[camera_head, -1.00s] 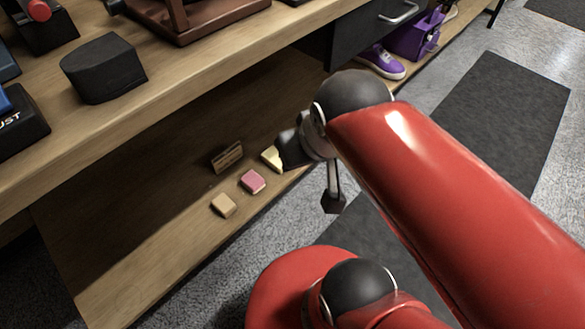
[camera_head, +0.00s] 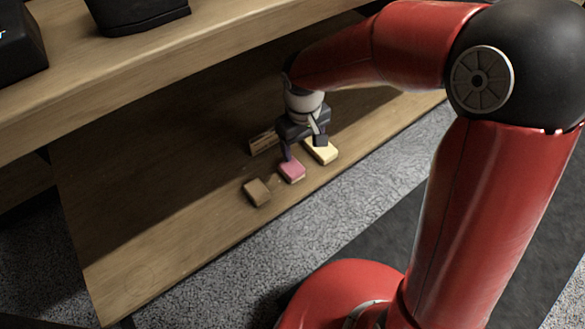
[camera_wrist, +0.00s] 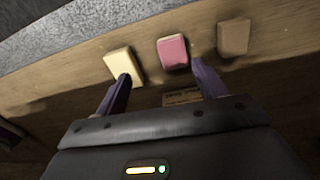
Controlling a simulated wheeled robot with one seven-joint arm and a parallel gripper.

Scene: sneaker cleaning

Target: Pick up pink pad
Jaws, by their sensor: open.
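The pink pad (camera_head: 292,170) lies on the lower wooden shelf between a cream pad (camera_head: 321,151) and a tan pad (camera_head: 257,192). My gripper (camera_head: 302,153) is open and empty, pointing down just above and beside the pink pad. In the wrist view the pink pad (camera_wrist: 172,52) lies beyond the fingertips, between them and nearer the right finger. In that view, the left fingertip overlaps the cream pad (camera_wrist: 125,66), and the tan pad (camera_wrist: 234,37) lies right of the right finger. I cannot tell whether the fingertips touch anything.
A small wooden sign (camera_head: 263,142) stands behind the pads, close to my gripper. The upper shelf (camera_head: 190,57) overhangs the back of the lower shelf (camera_head: 150,235). The lower shelf's left part is clear. Its front edge drops to a grey floor (camera_head: 275,238).

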